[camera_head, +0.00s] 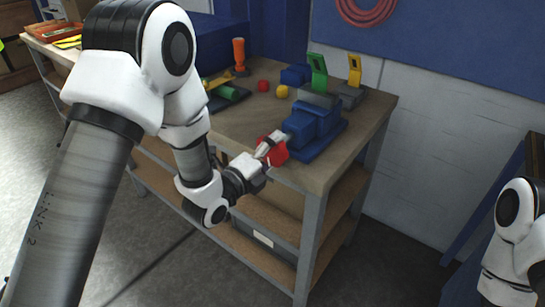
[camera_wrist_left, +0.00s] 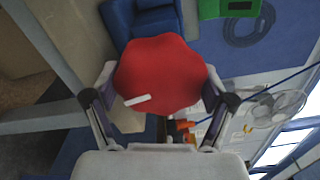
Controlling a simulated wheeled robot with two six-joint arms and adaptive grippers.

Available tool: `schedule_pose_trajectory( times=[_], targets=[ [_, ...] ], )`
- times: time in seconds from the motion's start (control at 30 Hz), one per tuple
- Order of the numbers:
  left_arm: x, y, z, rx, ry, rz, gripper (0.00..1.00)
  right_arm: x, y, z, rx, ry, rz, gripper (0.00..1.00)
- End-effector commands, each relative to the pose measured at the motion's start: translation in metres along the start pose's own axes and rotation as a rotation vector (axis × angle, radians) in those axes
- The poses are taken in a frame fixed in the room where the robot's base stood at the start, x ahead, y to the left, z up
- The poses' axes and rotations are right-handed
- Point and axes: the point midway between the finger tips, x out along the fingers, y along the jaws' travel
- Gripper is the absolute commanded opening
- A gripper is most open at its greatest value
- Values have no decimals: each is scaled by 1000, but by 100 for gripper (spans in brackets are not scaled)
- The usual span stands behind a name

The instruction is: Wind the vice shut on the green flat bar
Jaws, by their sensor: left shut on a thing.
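The blue vice (camera_head: 312,122) stands at the near right corner of the workbench. Its red handwheel (camera_head: 276,150) faces the front. The green flat bar (camera_head: 318,72) stands upright at the vice's grey jaws; I cannot tell whether they touch it. My left gripper (camera_head: 266,147) is shut on the handwheel. In the left wrist view the handwheel (camera_wrist_left: 160,70), with a white mark low on its face, sits between the fingers. Part of the blue vice (camera_wrist_left: 145,18) and a green piece (camera_wrist_left: 228,8) show beyond it. My right gripper is out of view.
A yellow upright piece (camera_head: 354,70) stands in a grey holder behind the vice. A yellow ball (camera_head: 282,91), a red ball (camera_head: 263,86) and an orange-handled tool (camera_head: 239,55) are on the workbench (camera_head: 235,125). The benchtop left of the vice is partly clear.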

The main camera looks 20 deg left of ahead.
Motion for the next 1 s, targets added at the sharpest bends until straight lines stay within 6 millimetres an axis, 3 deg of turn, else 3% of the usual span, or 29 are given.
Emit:
schedule_pose_trajectory(
  times=[0.6, 0.63, 0.67, 1.0],
  targets=[
    [0, -1, 1, 50, -2, -3, 48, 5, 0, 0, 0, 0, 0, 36],
    [0, -1, 1, 50, -2, -3, 93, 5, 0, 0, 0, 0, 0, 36],
    [0, -1, 1, 50, -2, -3, 100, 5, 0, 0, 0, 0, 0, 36],
    [-1, 0, 0, 48, -1, 0, 100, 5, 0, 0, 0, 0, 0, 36]
  ],
)
